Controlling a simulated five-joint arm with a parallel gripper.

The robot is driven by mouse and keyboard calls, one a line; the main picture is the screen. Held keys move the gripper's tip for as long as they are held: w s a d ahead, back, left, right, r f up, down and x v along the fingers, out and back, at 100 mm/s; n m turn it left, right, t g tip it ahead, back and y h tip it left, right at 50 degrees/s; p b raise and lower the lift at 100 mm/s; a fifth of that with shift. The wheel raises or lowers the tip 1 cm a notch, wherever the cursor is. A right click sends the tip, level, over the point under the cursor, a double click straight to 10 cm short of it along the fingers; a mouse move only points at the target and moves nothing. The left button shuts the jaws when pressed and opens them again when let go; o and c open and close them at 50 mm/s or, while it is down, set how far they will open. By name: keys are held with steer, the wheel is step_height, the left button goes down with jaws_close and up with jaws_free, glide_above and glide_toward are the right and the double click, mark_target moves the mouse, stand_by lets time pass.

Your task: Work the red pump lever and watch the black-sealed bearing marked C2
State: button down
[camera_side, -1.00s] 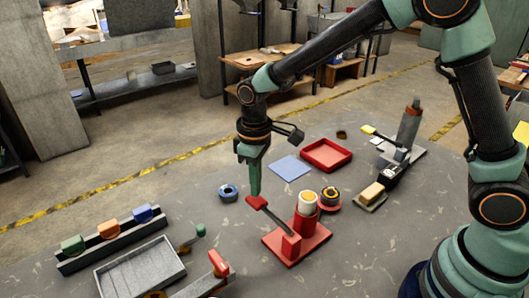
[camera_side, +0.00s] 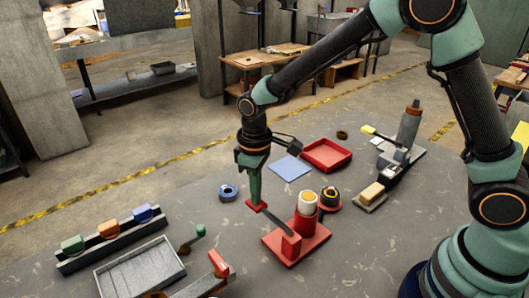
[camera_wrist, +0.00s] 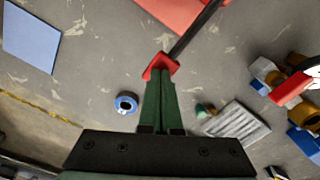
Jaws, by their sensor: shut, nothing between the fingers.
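The red pump (camera_side: 297,242) stands on the table with a pale-topped red cylinder (camera_side: 307,203). Its dark lever reaches left to a red end paddle (camera_side: 257,206), which also shows in the wrist view (camera_wrist: 161,66). My gripper (camera_side: 254,199) is shut and empty, pointing down, with its fingertips at the paddle and apparently touching it from above. A black-centred bearing with a yellowish ring (camera_side: 330,193) sits on a round red stand right of the cylinder; no C2 mark is readable.
A red tray (camera_side: 326,167) and blue mat (camera_side: 292,168) lie behind the pump. A grey tray (camera_side: 176,262) and a rack with coloured blocks (camera_side: 111,243) are at left. A grey press-like device (camera_side: 405,135) stands back right. Another small ring (camera_side: 342,134) lies farther back.

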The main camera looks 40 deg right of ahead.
steer(key=shift+f, duration=1.05)
steer(key=shift+r, duration=3.75)
steer(key=shift+f, duration=1.5)
steer(key=shift+f, duration=2.3)
steer(key=shift+r, duration=3.8)
